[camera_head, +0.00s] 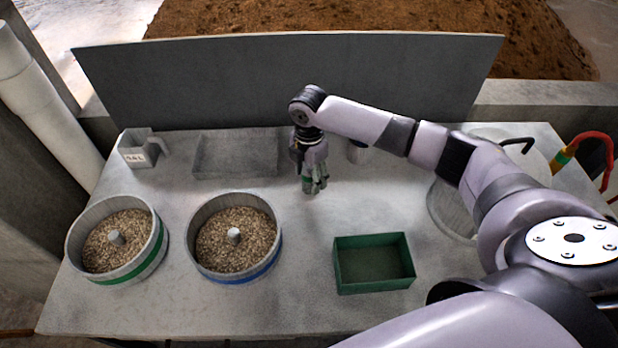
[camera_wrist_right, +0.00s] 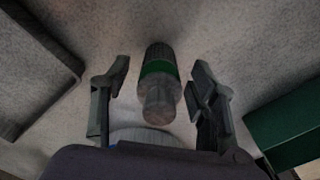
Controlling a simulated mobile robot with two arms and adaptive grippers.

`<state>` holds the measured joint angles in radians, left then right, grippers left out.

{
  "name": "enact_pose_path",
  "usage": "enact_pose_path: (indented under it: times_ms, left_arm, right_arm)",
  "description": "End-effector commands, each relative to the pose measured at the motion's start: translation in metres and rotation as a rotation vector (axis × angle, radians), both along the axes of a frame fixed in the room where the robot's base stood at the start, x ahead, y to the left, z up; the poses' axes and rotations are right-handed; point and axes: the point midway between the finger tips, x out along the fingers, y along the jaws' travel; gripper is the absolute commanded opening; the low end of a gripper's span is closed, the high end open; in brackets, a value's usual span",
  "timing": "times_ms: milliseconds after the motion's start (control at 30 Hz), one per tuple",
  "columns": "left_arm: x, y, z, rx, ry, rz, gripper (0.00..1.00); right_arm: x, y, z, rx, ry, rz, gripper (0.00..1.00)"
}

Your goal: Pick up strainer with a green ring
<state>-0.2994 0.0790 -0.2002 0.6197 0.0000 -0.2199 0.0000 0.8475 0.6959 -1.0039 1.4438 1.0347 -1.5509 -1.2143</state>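The strainer with a green ring (camera_wrist_right: 160,68) is a small dark ribbed cylinder with a green band and a paler rounded end. In the right wrist view it lies between the two fingers of my right gripper (camera_wrist_right: 158,88), with a gap on each side. The fingers are open and do not appear to touch it. In the head view my right gripper (camera_head: 314,186) points down at the middle of the table, and only bits of green show at its fingertips. My left gripper is not in view.
Two round grain-filled steamers stand at left, one with a green band (camera_head: 133,273), one with a blue band (camera_head: 248,276). A green box (camera_head: 374,289) is at front right.

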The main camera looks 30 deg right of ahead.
Motion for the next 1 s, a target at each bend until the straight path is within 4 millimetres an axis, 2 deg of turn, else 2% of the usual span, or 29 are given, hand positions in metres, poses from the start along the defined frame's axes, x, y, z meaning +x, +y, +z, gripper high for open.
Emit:
enact_pose_path:
  times_ms: [67,800,1000]
  left_arm:
    - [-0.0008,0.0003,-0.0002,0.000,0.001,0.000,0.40]
    - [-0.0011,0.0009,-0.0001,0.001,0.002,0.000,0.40]
    - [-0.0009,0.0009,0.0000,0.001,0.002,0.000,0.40]
  right_arm:
    - [0.0000,0.0002,0.0002,0.000,0.000,0.000,0.50]
    - [0.0001,0.0001,0.0006,0.000,0.000,0.000,0.00]
    - [0.0003,0.0002,0.0010,0.001,-0.001,0.000,0.00]
